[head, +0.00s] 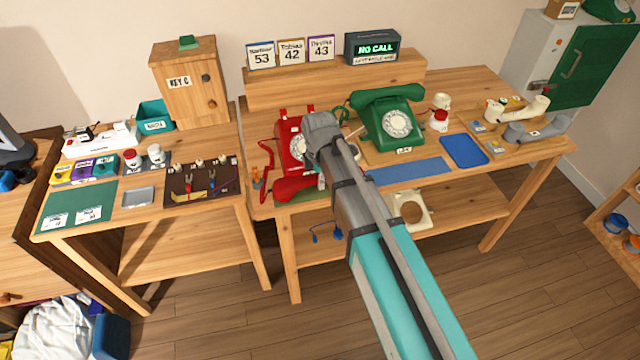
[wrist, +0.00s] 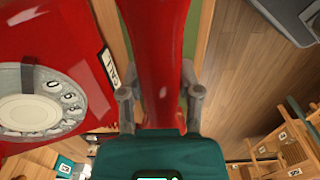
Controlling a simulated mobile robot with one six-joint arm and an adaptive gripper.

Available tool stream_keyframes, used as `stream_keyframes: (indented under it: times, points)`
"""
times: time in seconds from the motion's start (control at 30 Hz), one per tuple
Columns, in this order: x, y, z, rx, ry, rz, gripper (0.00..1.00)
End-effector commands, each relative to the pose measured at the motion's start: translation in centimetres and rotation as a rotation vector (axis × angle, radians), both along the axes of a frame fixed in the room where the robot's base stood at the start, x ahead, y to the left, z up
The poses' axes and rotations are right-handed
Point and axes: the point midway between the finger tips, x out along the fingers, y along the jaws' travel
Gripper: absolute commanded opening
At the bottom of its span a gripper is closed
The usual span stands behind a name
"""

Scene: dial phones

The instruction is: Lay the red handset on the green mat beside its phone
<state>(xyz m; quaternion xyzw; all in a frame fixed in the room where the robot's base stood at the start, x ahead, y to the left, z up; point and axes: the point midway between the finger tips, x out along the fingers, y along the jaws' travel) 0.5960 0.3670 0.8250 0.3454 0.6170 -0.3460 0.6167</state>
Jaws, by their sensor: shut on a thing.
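The red phone (head: 289,142) stands at the left of the long table; its dial fills the left of the wrist view (wrist: 45,95). The red handset (head: 292,188) is off the phone, in front of it, over the green mat (head: 290,201). My gripper (wrist: 160,95) is shut on the red handset (wrist: 155,50), with one finger on each side. Green mat (wrist: 190,30) shows beside the handset in the wrist view. I cannot tell whether the handset touches the mat. My own arm hides the gripper and the handset's right part in the head view.
A green phone (head: 388,118) stands right of my arm, with a blue mat (head: 410,171) before it. A cream handset (head: 525,110) lies at the far right. A raised shelf (head: 335,84) runs along the back. A side table with several items stands left.

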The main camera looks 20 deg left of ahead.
Motion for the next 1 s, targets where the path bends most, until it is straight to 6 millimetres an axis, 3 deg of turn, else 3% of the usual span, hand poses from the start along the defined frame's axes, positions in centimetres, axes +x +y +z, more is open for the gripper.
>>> stream_keyframes:
  times: [0.57,0.6,0.7,0.77,1.0]
  points:
    - [0.01,-0.03,-0.73,0.0,0.0,0.0,0.0]
    - [0.01,-0.03,-0.6,0.0,0.0,0.0,0.52]
    - [0.02,-0.03,-0.58,0.0,0.0,0.0,0.7]
    - [0.01,-0.03,-0.58,0.0,0.0,0.0,0.79]
    - [0.0,-0.02,-0.58,0.0,0.0,0.0,0.79]
